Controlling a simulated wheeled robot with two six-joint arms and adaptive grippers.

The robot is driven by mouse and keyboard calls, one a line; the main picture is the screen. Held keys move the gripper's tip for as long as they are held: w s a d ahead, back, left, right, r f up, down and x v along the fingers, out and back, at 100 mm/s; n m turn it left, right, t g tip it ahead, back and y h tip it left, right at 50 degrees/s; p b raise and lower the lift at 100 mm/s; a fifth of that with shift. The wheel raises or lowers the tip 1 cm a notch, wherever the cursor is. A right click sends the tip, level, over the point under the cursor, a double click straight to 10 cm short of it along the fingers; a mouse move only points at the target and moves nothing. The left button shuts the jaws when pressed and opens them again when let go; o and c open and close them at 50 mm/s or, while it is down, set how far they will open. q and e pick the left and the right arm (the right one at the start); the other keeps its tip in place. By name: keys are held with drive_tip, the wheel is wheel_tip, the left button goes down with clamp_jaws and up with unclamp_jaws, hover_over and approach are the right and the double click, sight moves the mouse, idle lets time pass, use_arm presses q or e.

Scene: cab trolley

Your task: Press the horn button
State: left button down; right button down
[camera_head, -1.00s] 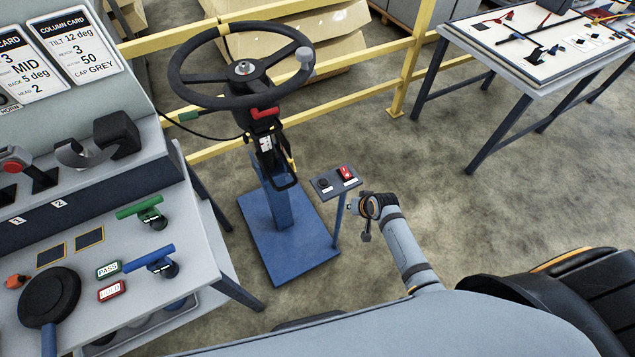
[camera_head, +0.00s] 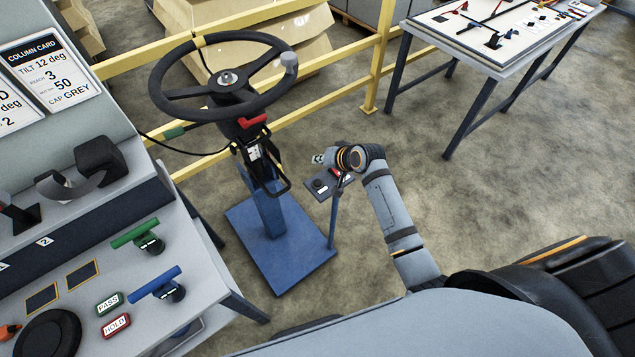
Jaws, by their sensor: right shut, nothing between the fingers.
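A small dark switch panel (camera_head: 314,192) stands on a thin blue post beside the steering column. It carries a round black button (camera_head: 318,184) and a red switch (camera_head: 337,174), partly covered by my right wrist. I cannot read the labels, so I cannot tell which is the horn button. My right gripper (camera_head: 318,159) appears just above the panel in the picture, pointing left, shut and empty. I see no clear contact with the button. My left gripper is out of view.
A black steering wheel (camera_head: 177,94) on a blue base (camera_head: 280,255) stands behind the panel. A bench (camera_head: 205,280) with green and blue handles is at left. A yellow rail (camera_head: 368,82) runs behind; a table (camera_head: 490,62) stands at back right.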

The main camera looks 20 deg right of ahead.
drive_tip(key=b, duration=0.8)
hover_over(320, 184)
wheel_tip(320, 184, down, 7)
drive_tip(key=shift+f+b, duration=0.35)
drive_tip(key=shift+f, duration=0.5)
drive_tip(key=shift+f, duration=0.2)
drive_tip(key=shift+f, duration=0.25)
drive_tip(key=shift+f, duration=0.55)
idle(0.8)
drive_tip(key=shift+r, duration=0.1)
drive_tip(key=shift+r+p, duration=0.85)
drive_tip(key=shift+p, duration=0.3)
